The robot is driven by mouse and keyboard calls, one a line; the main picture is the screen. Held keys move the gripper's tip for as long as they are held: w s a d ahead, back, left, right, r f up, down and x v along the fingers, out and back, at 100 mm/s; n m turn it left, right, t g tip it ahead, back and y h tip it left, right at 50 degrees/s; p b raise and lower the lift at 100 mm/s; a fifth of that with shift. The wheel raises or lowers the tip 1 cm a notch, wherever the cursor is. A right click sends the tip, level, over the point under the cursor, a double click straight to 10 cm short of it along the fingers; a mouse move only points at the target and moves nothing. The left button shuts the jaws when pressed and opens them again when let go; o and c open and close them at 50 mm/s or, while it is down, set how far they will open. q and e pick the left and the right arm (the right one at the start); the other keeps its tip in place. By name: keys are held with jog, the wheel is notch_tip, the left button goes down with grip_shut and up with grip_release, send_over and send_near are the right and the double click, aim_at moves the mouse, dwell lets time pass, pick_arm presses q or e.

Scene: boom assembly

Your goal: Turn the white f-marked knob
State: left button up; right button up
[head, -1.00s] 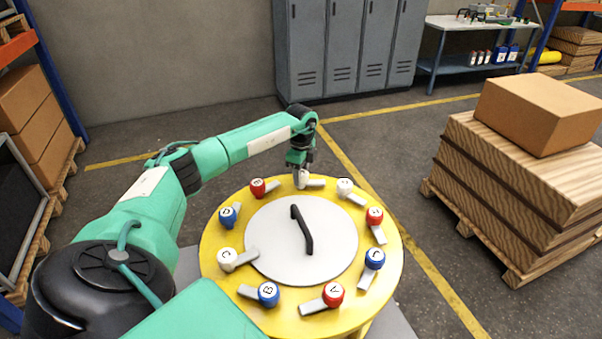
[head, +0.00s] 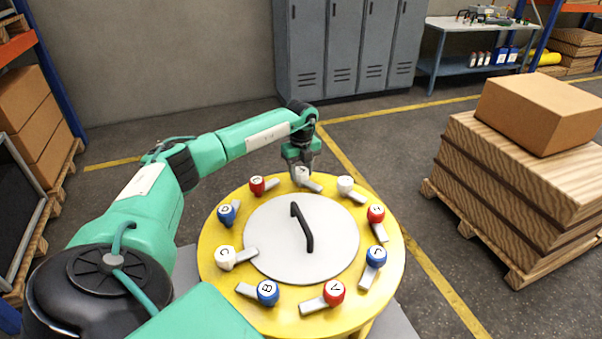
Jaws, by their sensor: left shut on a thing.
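The round yellow table (head: 215,285) carries a ring of lettered knobs around a grey disc with a black handle. The white knob at its far edge (head: 302,178) has a grey lever pointing to the lower right. Its letter is mostly hidden by my gripper, so I cannot read it clearly. My left gripper (head: 301,170) reaches down from above and is shut on this white knob. Another white knob (head: 345,184) stands just to the right, and a white C knob (head: 225,257) is at the left. My right gripper is not in view.
A red knob (head: 257,185) is close on the left of the held knob. The black handle (head: 302,228) rises from the disc (head: 335,255). Grey lockers (head: 345,50) stand behind, and wooden crates with a box (head: 540,110) stand to the right, clear of the table.

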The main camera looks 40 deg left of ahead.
aim_at(301, 169)
pick_arm(q)
jog(key=m+b, duration=0.1)
jog(key=m, duration=0.4)
jog(key=shift+m, duration=0.3)
jog(key=m+b, duration=0.1)
jog(key=m, duration=0.3)
jog(key=shift+m, duration=0.4)
jog(key=o, duration=1)
jog(key=shift+c, duration=0.2)
notch_tip(301, 169, up, 14)
jog(key=b, duration=0.3)
